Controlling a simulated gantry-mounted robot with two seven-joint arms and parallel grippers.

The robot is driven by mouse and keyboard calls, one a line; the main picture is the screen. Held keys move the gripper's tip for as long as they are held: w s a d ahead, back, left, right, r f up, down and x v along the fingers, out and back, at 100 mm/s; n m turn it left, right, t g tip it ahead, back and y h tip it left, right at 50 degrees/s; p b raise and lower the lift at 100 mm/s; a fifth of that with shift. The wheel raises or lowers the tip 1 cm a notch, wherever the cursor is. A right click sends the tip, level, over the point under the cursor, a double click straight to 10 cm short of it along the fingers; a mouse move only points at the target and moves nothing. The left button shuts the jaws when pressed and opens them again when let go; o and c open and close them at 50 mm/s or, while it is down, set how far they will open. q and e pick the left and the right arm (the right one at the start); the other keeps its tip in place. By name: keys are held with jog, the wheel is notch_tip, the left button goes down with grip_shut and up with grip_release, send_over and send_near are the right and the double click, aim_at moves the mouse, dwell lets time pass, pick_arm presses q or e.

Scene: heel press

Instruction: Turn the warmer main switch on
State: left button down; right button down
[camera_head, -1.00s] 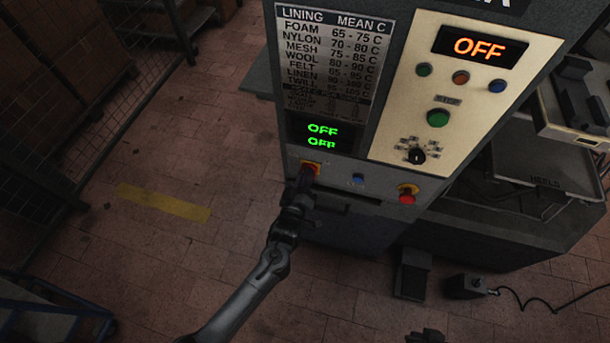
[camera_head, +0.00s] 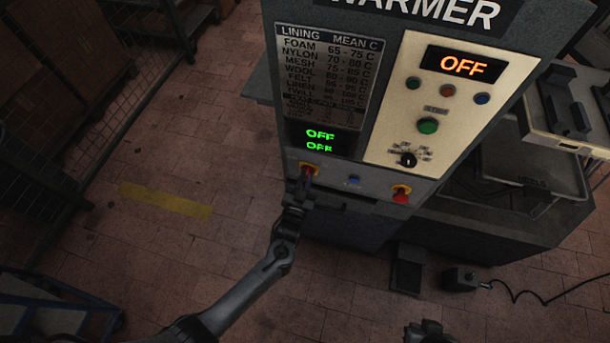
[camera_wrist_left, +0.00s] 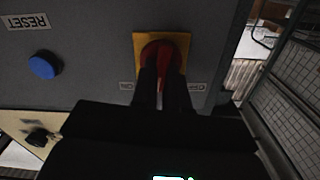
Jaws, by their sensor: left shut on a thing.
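The warmer main switch is a red rotary handle (camera_wrist_left: 162,52) on a yellow plate (camera_wrist_left: 193,43), low on the left of the machine's front. It also shows in the head view as a yellow and red spot (camera_head: 309,168), partly covered by my gripper. My left gripper (camera_head: 304,180) is at the switch, its fingers shut on the red handle. The wrist view shows both dark fingers (camera_wrist_left: 160,88) on the handle, hiding its lower part.
A blue reset button (camera_head: 354,180) and a red knob on yellow (camera_head: 401,195) sit right of the switch. The cream panel (camera_head: 391,130) holds an orange OFF display (camera_head: 464,66), buttons and a dial. A pedal (camera_head: 461,278) stands on the floor. Open floor lies left.

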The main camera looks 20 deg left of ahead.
pick_arm(q)
jog(key=m+p, duration=0.1)
jog(key=m, duration=0.2)
jog(key=shift+d+m, duration=0.1)
jog(key=shift+m, duration=0.3)
jog(key=shift+f+m+p, duration=0.1)
jog(key=shift+m+p, duration=0.3)
jog(key=shift+m, duration=1.3)
jog(key=c, duration=1.1)
grip_release()
jog(key=shift+c, duration=0.2)
jog(key=shift+d, duration=0.1)
jog(key=s+d+p, duration=0.1)
jog(key=s, duration=0.9)
jog(key=shift+s+p, duration=0.35)
jog(key=shift+s, duration=0.05)
